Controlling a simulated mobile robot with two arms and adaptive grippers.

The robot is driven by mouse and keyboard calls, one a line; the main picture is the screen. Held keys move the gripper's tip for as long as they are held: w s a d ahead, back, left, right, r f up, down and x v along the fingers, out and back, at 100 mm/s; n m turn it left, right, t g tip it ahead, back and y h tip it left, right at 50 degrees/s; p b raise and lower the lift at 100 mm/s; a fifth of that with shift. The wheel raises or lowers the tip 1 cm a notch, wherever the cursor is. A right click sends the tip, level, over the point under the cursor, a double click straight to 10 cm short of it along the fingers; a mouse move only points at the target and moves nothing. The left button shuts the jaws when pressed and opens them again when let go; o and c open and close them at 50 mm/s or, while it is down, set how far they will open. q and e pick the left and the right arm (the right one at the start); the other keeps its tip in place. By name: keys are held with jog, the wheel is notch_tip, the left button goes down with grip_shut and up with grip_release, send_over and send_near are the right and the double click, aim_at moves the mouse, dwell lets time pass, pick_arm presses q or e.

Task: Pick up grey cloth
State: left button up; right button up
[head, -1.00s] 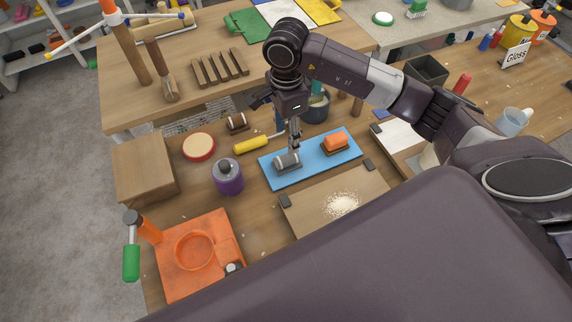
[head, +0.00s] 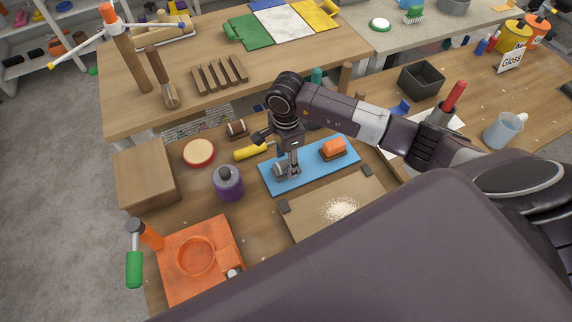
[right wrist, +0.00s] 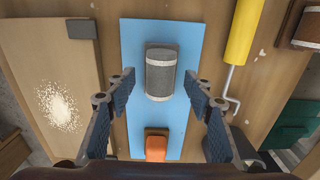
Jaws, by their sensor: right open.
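The grey cloth (head: 279,171) is a small rolled bundle with a paler band. It lies on the left part of the blue mat (head: 311,173). In the right wrist view the cloth (right wrist: 161,72) lies between the spread fingertips, with blue mat showing on both sides. My right gripper (head: 288,168) is open and low over the mat at the cloth, partly covering it in the head view. In the right wrist view the gripper (right wrist: 160,78) holds nothing. My left gripper is not in view.
An orange block on a brown base (head: 333,147) sits on the mat's right part. A yellow roller (head: 251,150) lies behind the mat. A board with pale crumbs (head: 341,207) lies in front. A purple jar (head: 228,184) stands to the left.

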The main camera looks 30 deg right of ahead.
aim_at(286, 162)
jog(key=c, duration=1.3)
jog(key=shift+r, duration=0.2)
notch_tip(286, 162, up, 20)
jog(key=b, duration=0.4)
jog(key=shift+f, duration=0.15)
